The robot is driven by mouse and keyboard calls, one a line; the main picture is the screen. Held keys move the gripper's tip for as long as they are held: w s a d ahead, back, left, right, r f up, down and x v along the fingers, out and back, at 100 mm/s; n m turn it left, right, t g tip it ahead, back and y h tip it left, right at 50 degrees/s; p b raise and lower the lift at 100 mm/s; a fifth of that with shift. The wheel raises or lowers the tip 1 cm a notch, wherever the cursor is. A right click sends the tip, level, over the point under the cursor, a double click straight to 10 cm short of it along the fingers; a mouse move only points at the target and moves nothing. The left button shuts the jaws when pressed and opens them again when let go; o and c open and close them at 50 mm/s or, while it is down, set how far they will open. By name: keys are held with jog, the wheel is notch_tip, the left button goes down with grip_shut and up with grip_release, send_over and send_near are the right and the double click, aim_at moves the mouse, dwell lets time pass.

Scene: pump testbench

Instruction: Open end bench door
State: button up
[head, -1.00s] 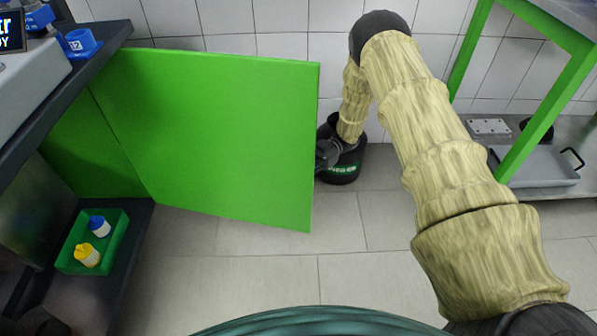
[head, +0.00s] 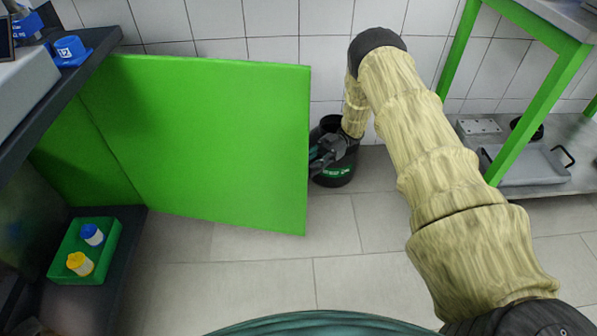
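The green end bench door (head: 205,145) stands swung wide open from the bench at the left, its free edge toward the middle of the picture. My gripper (head: 318,158) is at the far side of that free edge, about halfway up. Its fingertips are partly hidden behind the door, so I cannot tell whether they touch it or how far apart they are. Inside the open bench, a green tray (head: 58,272) holds a blue-capped bottle (head: 92,235) and a yellow-capped bottle (head: 80,263).
A black bucket-like container (head: 336,180) stands on the floor behind my gripper. At the right, a green-legged table (head: 541,110) has a low shelf with a grey tray (head: 530,165). The tiled floor before the door is clear.

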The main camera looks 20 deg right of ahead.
jog(key=shift+v, duration=2.6)
